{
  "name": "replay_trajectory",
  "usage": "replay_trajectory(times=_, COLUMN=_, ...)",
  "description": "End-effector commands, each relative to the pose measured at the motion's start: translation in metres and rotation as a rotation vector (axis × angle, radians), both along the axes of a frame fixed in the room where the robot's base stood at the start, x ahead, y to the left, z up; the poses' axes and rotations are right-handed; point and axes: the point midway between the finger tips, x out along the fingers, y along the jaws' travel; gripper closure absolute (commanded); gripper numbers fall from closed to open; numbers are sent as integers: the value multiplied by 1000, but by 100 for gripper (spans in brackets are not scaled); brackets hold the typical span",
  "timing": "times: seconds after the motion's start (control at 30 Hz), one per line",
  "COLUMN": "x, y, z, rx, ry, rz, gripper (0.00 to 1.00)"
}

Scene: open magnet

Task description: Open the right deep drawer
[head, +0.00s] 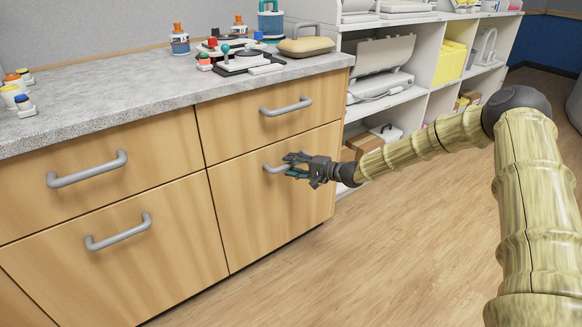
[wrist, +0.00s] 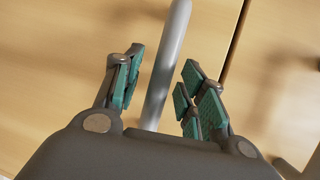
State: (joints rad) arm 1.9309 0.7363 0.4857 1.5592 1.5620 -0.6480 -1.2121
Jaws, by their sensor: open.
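The right deep drawer (head: 245,208) is the lower right wooden front of the cabinet, and it looks shut. Its grey bar handle (head: 275,168) is partly hidden behind my gripper (head: 291,166) in the head view. In the wrist view the handle (wrist: 168,65) runs up between the two teal-padded fingers of my gripper (wrist: 160,88). The fingers stand apart on either side of the bar, with a gap visible on both sides. The drawer front (wrist: 60,60) fills the background there.
A shallow drawer with its own handle (head: 286,107) sits above. Two more drawers with handles (head: 118,232) are to the left. The grey countertop (head: 110,98) holds bottles and gadgets. An open white shelf (head: 425,70) stands to the right. The wooden floor (head: 400,250) in front is clear.

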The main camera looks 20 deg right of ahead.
Motion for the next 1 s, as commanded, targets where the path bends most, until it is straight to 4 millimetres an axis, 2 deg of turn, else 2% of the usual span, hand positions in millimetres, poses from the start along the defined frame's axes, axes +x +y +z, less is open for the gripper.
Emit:
replay_trajectory(times=0.17, x=7, y=6, z=-1, rx=0, ry=-1, rz=0, gripper=59)
replay_trajectory(times=0.47, x=8, y=7, z=-1, rx=1, ry=-1, rz=0, gripper=59)
replay_trajectory(times=0.7, x=7, y=7, z=-1, rx=1, ry=-1, rz=0, gripper=100)
replay_trajectory(times=1.0, x=6, y=12, z=-2, rx=1, ry=0, rz=6, gripper=100)
